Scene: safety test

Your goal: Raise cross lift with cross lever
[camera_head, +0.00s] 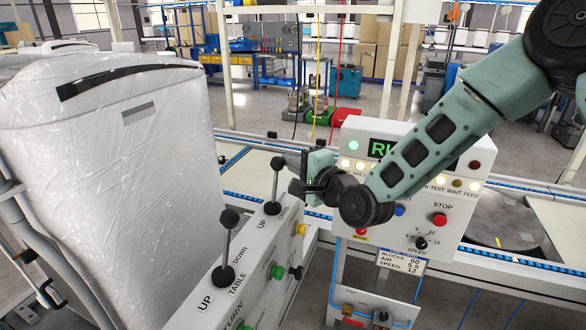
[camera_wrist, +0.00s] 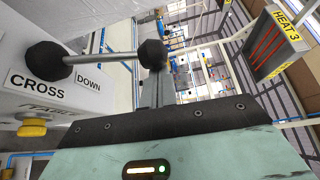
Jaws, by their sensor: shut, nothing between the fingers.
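The cross lever is the farther of two levers on a white control box; its black knob (camera_head: 278,163) tops a thin metal rod rising from a dark boot. In the wrist view the cross lever (camera_wrist: 100,59) lies across the upper left, beside the printed words CROSS and DOWN. My gripper (camera_head: 297,163) is shut and empty, just right of the knob. In the wrist view my shut fingers (camera_wrist: 151,92) reach up to the knob, which overlaps their tips; I cannot tell whether they touch. I cannot make out the cross lift itself.
The table lever (camera_head: 229,246), marked UP and DOWN, stands nearer on the same box. A white panel (camera_head: 440,150) with lamps, a red stop button (camera_head: 440,220) and knobs stands behind my arm. A tall film-wrapped stack (camera_head: 120,180) fills the left. A conveyor lies behind.

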